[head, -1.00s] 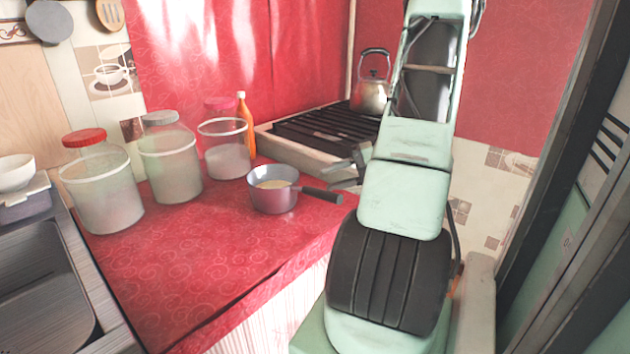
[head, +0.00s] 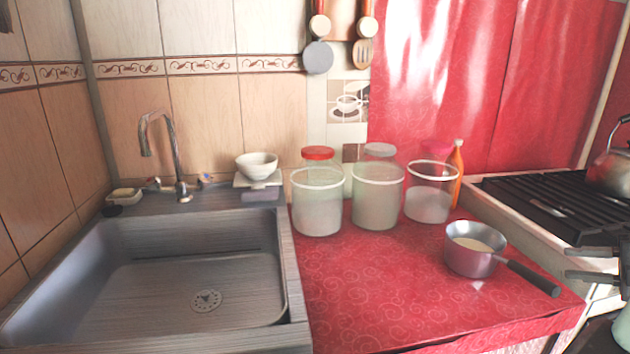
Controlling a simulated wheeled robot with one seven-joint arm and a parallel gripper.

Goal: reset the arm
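My gripper (head: 568,264) shows at the right edge of the head view. Its two dark fingers point left with a gap between them, and nothing is held there. It appears just right of the handle of a small saucepan (head: 472,262), in front of the stove. I cannot tell its exact distance from the handle. Most of my arm is cut off by the right edge of the picture.
A red oilcloth counter (head: 390,305) bears the saucepan, several lidded jars and an orange bottle (head: 456,175). A stove (head: 540,200) with a kettle (head: 608,172) is at right. A sink (head: 150,290) is at left. The counter's front is clear.

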